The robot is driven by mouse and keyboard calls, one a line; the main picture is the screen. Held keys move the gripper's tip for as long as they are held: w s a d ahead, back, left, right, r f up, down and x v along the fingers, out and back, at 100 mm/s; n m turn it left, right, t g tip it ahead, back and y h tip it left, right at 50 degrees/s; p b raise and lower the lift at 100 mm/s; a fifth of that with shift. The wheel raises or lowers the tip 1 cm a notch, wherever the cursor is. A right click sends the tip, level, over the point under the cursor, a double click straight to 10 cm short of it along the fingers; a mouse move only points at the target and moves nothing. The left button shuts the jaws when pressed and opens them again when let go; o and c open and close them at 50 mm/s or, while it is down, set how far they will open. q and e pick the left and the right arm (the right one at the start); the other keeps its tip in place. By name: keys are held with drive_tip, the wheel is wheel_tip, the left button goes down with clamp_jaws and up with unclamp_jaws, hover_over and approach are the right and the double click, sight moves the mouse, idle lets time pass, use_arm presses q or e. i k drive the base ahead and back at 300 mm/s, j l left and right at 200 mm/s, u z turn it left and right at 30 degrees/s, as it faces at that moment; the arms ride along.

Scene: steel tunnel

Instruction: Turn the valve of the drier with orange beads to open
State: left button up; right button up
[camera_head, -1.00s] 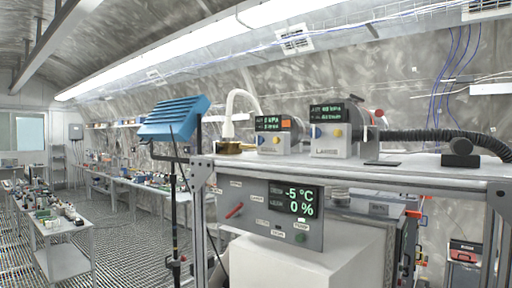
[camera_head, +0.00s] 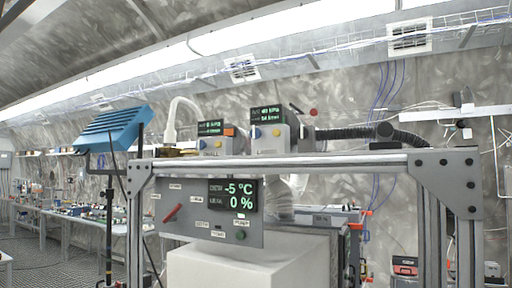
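No drier with orange beads and no drier valve can be made out in the head view. Neither of my grippers is in view. A control panel (camera_head: 205,212) hangs under the front of a steel frame. It has a red lever (camera_head: 172,213), a green button and a display (camera_head: 233,195) reading -5 °C and 0 %. Two instruments with lit displays, the left one (camera_head: 216,138) and the right one (camera_head: 272,131), stand on the shelf above. A black corrugated hose (camera_head: 350,133) runs right from the right instrument.
The frame's shelf edge (camera_head: 290,161) crosses the view, with a post (camera_head: 434,230) at right. A white box (camera_head: 235,268) stands below the panel. A blue louvred lamp (camera_head: 115,128) on a stand is at left, with benches (camera_head: 75,218) behind.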

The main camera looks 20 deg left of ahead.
sight(201, 145)
drive_tip(key=i+j+z, duration=0.1)
drive_tip(key=j+z, duration=1.2)
drive_tip(key=j, duration=0.25)
drive_tip(key=k, duration=0.05)
